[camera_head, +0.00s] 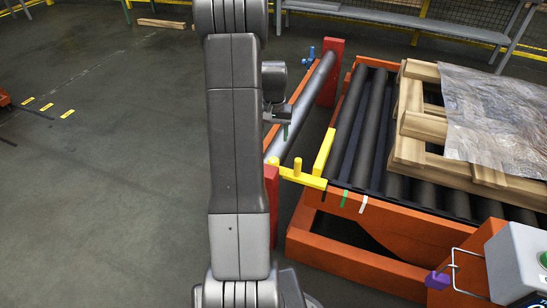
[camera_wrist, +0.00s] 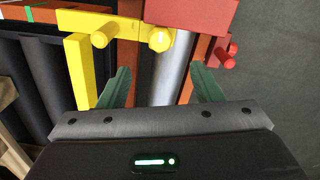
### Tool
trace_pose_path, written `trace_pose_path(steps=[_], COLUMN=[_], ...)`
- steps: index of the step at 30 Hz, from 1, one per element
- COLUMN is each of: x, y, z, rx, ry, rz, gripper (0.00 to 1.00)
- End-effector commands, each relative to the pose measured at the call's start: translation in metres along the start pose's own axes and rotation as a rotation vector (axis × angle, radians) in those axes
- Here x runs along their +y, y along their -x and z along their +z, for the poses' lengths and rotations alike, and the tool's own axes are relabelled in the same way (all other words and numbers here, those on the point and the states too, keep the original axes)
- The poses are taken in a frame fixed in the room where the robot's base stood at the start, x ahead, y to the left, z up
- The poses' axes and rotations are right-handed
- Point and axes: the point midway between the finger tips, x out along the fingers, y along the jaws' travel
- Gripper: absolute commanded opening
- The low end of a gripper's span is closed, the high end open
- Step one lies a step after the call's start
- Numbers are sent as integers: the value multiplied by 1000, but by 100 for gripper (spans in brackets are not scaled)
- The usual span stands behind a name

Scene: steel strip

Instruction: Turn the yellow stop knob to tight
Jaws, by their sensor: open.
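The yellow stop is a bar (camera_head: 312,181) with an upright plate (camera_head: 323,150), a round peg (camera_head: 297,166) and a rounded yellow knob (camera_head: 272,160) near a red post. In the wrist view the knob (camera_wrist: 160,38) sits beside the red post (camera_wrist: 195,12), with the peg (camera_wrist: 103,35) and plate (camera_wrist: 80,70) to its left. My gripper (camera_wrist: 162,85) is open and empty, its green fingers apart. The knob lies beyond the fingertips in the picture, roughly in line with the gap, and no contact shows. In the head view my arm partly hides the gripper.
A steel roller tube (camera_head: 314,88) runs between two red posts, with blue knobs (camera_head: 311,52) at the far one. A roller conveyor (camera_head: 373,110) bears a wooden pallet (camera_head: 410,125) under a grey sheet (camera_head: 500,115). A grey control box (camera_head: 512,258) stands front right.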

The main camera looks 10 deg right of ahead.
Motion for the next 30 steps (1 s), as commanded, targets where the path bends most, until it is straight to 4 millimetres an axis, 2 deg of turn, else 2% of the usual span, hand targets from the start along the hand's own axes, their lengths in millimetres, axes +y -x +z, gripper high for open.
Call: trace_pose_path(steps=[1,6,12,15,21,29,30], x=[0,0,0,0,0,0,0], y=[-15,-53,-89,-101,-111,-111,-111], z=[1,1,1,0,0,0,0], rx=[-4,-4,-2,-2,0,0,0], ry=[0,1,2,2,2,2,2], rz=[1,1,0,0,0,0,0], gripper=[59,59,59,59,59,59,51])
